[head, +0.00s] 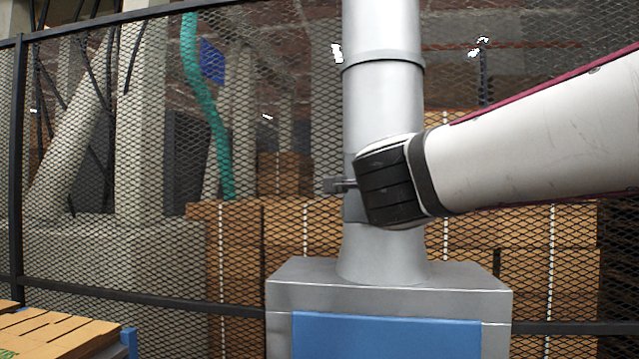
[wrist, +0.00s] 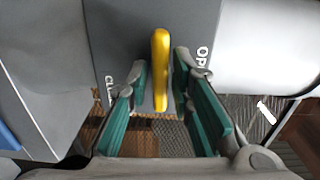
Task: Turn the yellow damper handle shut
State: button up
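The yellow damper handle (wrist: 160,62) is a slim bar in the wrist view, set on a grey plate (wrist: 118,35). It stands upright in that picture, between a partly hidden label at its left and "Op…" lettering at its right. My gripper (wrist: 160,78) is open, with its teal-padded fingers on either side of the handle. A narrow gap shows at the left finger; contact at the right finger is unclear. In the head view my arm's wrist hides the handle, in front of the grey duct (head: 383,100).
The duct rises from a grey machine housing (head: 390,275) with a blue front panel (head: 386,335). A black mesh fence (head: 90,200) runs behind it, with stacked cardboard beyond. Flat cardboard (head: 50,330) lies at lower left.

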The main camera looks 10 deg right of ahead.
grip_shut()
jog(key=shift+m, duration=0.4)
jog(key=o, duration=0.5)
grip_release()
jog(key=v, duration=1.2)
